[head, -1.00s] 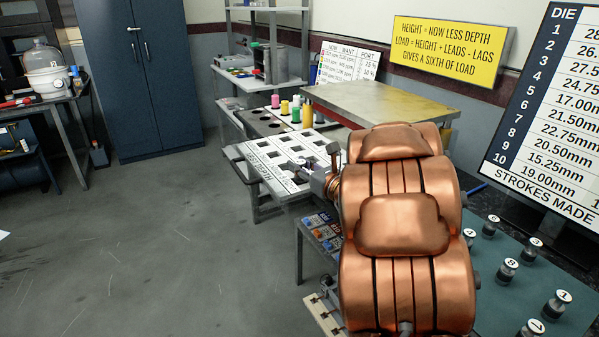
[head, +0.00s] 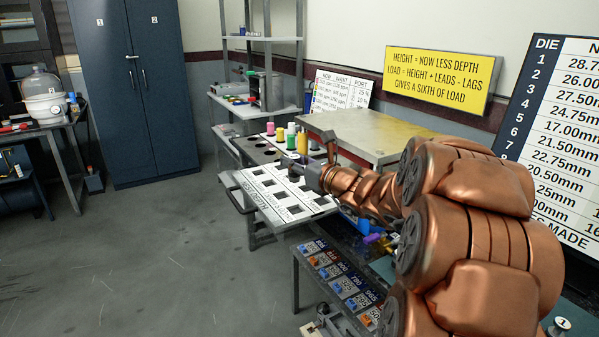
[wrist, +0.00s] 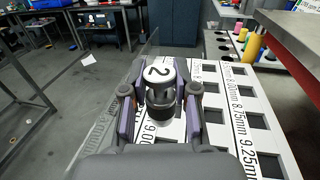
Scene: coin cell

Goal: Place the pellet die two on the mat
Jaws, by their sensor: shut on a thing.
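The pellet die two (wrist: 158,73) is a small cylinder with a white top marked 2 and a dark lower band, seen in the wrist view. My gripper (wrist: 160,108) is shut on it, with a finger on each side, above the white slotted board. In the head view my gripper (head: 318,177) is over that board, and the die cannot be made out there. A teal mat-like surface (head: 582,318) shows at the lower right of the head view, mostly hidden by my arm. A die marked 1 (head: 560,326) stands on it.
The white board (head: 262,197) has square holes and millimetre labels, also in the wrist view (wrist: 216,133). Coloured spools (head: 291,132) stand behind it. A metal-topped table (head: 375,133) is close on the right. A rack of labelled blocks (head: 335,277) is in front. Floor is clear left.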

